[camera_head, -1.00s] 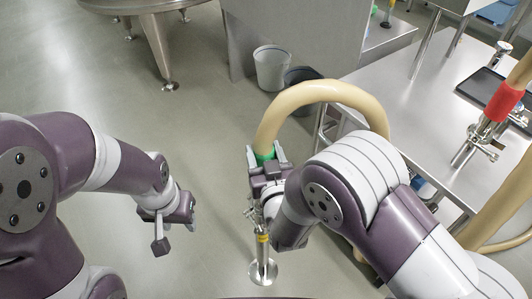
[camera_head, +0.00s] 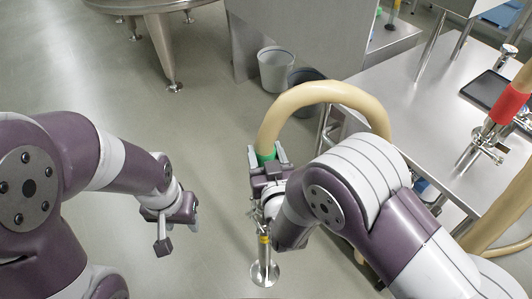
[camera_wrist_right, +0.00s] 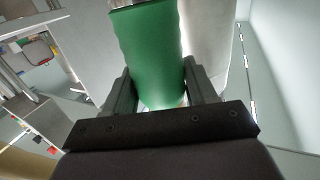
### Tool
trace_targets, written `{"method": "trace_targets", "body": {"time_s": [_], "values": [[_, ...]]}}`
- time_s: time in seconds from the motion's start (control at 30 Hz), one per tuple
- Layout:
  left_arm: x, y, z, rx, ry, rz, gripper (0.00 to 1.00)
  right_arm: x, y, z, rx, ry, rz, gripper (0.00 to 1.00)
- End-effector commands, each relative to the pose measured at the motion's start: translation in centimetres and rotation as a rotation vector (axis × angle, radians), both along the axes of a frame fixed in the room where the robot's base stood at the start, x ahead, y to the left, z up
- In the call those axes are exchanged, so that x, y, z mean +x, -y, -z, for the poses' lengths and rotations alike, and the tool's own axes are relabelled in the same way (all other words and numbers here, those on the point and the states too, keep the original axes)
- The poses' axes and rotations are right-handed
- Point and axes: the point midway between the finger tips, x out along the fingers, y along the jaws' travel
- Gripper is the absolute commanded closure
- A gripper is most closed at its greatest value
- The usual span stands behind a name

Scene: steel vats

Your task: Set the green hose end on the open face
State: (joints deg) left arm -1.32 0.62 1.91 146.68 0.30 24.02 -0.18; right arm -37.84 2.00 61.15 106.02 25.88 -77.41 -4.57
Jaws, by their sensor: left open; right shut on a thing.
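My right gripper (camera_head: 267,162) is shut on the green hose end (camera_head: 265,155), a green sleeve on a thick beige hose (camera_head: 322,92) that arches up and back to the right. The right wrist view shows the green sleeve (camera_wrist_right: 150,55) between the two fingers. Below that gripper in the head view is a steel pipe (camera_head: 264,255) with a yellow band and a round flange (camera_head: 265,274) at its lower end. Its upper part is hidden by the gripper, so I cannot tell whether hose and pipe touch. My left gripper (camera_head: 177,233) is open and empty over bare floor.
A steel table (camera_head: 420,110) at right carries a black tray (camera_head: 486,88) and a clamped fitting beside a red-sleeved hose (camera_head: 509,104). Two bins (camera_head: 275,68) stand behind the arch. A round steel vat (camera_head: 155,12) is at the back left. The floor between my arms is clear.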

Motion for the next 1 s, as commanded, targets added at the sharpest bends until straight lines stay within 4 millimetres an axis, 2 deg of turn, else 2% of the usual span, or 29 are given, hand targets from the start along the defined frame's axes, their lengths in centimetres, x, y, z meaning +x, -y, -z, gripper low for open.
{"method": "trace_targets", "body": {"time_s": [0.9, 0.93, 1.0], "values": [[0.0, 0.0, 0.45, 0.0, 0.0, 0.0, 0.53, 0.06, -0.03, 0.28, 0.002, 0.004, 0.0, 1.0], [0.0, 0.0, 0.41, 0.0, 0.0, 0.0, 0.53, 0.06, -0.03, 0.25, 0.002, 0.004, 0.0, 0.37], [0.0, 0.0, 0.39, 0.0, 0.0, 0.0, 0.53, 0.05, -0.03, 0.25, 0.002, 0.004, 0.0, 0.15]]}}
